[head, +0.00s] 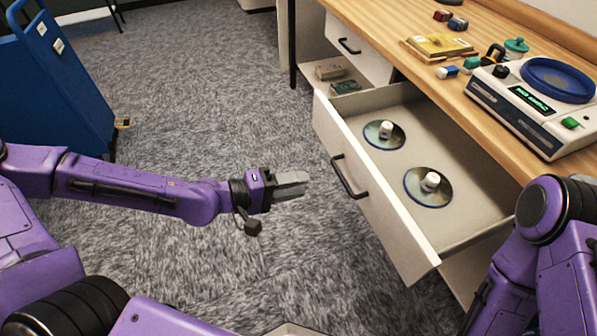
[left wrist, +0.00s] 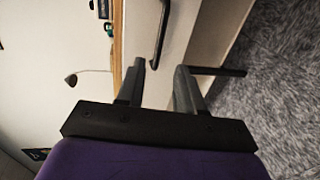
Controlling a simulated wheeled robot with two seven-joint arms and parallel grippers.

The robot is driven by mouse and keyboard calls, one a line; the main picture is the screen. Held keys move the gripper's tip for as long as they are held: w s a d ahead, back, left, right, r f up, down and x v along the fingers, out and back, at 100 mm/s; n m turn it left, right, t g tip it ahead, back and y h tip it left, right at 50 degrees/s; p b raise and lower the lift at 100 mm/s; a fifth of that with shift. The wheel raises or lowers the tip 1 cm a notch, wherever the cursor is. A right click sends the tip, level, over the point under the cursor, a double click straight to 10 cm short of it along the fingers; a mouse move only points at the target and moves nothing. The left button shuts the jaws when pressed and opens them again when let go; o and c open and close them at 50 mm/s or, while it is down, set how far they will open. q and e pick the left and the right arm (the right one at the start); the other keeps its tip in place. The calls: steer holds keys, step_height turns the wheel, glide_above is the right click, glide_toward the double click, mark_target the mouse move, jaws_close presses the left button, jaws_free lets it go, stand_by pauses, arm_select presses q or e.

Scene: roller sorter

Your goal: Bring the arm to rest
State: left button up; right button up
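My left arm reaches in from the left in the head view. Its left gripper (head: 303,183) is over the carpet, a little to the left of the open drawer (head: 390,205) and apart from its handle (head: 349,178). In the left wrist view the two fingers of the left gripper (left wrist: 160,72) stand apart with nothing between them. Part of my right arm shows at the lower right of the head view, but its gripper is not visible.
The open drawer juts out from the wooden desk (head: 480,60) and holds two discs (head: 428,200) with small white pieces on them. A device with a blue round top (head: 557,80) stands on the desk. A blue cart (head: 55,85) is at the left. Carpet between is clear.

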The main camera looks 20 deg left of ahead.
arm_select(q)
steer(key=s+a+f+n+g+y+p, duration=0.1)
steer(key=s+a+f+n+y, duration=0.1)
steer(key=a+f+y, duration=0.4)
steer(key=s+a+f+n+y+p, duration=0.1)
steer(key=s+a+f+y, duration=0.2)
steer(key=f, duration=0.6)
steer(key=s+a+f+m+g+y+p, duration=0.1)
steer(key=s+a+f+m+g+y, duration=0.1)
steer(key=s, duration=0.6)
steer(key=s+a+f+m+g+y+p, duration=0.1)
steer(key=s+a+f+g+y, duration=0.2)
steer(key=s+a, duration=0.3)
steer(key=shift+s+f+m+y, duration=0.4)
steer(key=shift+s+f+y, duration=0.45)
steer(key=shift+s, duration=0.2)
